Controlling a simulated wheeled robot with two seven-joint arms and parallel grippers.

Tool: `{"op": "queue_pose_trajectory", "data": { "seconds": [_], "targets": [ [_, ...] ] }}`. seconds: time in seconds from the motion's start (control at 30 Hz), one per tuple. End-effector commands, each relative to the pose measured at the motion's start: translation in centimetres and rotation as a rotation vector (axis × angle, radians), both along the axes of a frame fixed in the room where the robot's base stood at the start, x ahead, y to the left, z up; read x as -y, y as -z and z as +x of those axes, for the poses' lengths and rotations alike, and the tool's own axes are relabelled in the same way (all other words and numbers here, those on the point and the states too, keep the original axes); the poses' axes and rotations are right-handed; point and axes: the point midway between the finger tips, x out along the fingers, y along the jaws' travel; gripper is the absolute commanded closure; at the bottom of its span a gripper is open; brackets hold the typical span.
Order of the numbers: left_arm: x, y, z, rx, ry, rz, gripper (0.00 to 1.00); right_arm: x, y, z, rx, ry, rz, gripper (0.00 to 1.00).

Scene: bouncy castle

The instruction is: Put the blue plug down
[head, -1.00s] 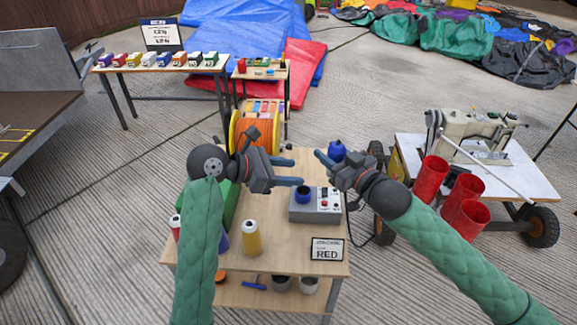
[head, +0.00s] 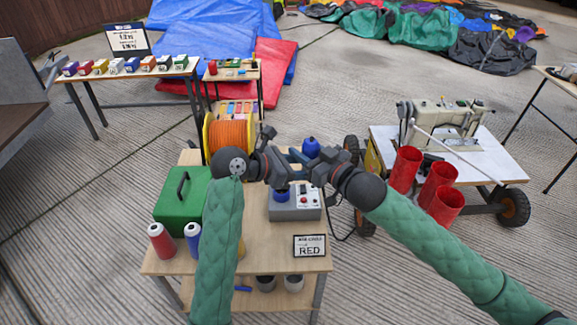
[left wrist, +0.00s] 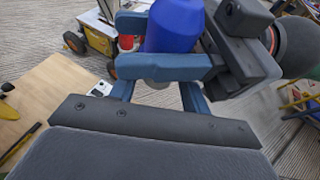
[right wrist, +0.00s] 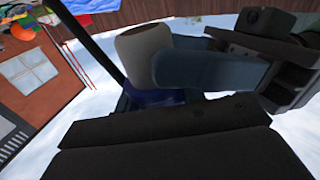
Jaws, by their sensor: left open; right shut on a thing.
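The blue plug (head: 311,147) is held above the workbench in my right gripper (head: 313,166). The right wrist view shows a pale end (right wrist: 144,52) and a dark blue part (right wrist: 150,97) beyond a finger. My left gripper (head: 294,160) is open, its fingers close beside the right gripper and plug. Contact between the left fingers and the plug is unclear.
A grey control box (head: 294,207) with a blue round part (head: 281,196) sits below the grippers. A "RED" sign (head: 310,246), green case (head: 181,200), red spool (head: 161,241) and orange reel (head: 230,137) are on or by the workbench (head: 262,262). A sewing-machine cart (head: 480,158) stands right.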

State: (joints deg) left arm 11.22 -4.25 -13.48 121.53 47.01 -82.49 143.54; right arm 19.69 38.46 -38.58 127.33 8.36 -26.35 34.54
Motion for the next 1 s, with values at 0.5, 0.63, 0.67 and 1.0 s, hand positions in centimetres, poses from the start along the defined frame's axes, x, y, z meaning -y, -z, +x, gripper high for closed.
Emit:
{"op": "queue_pose_trajectory", "data": {
  "seconds": [0.5, 0.63, 0.67, 1.0],
  "targets": [
    [1.07, 0.50, 0.45, 0.000, 0.000, 0.000, 0.57, 0.00, -0.03, 0.00, 0.000, 0.000, 0.000, 0.87],
    [1.07, 0.50, 0.44, 0.000, 0.000, 0.000, 0.83, 0.01, -0.02, 0.01, 0.000, 0.000, 0.000, 0.87],
    [1.08, 0.51, 0.43, 0.000, 0.001, 0.000, 0.88, 0.00, -0.03, 0.01, 0.000, 0.000, 0.000, 0.87],
    [1.08, 0.48, 0.43, 0.000, 0.000, 0.000, 0.90, -0.02, -0.02, -0.01, 0.000, 0.000, 0.000, 0.35]
  ]
}}
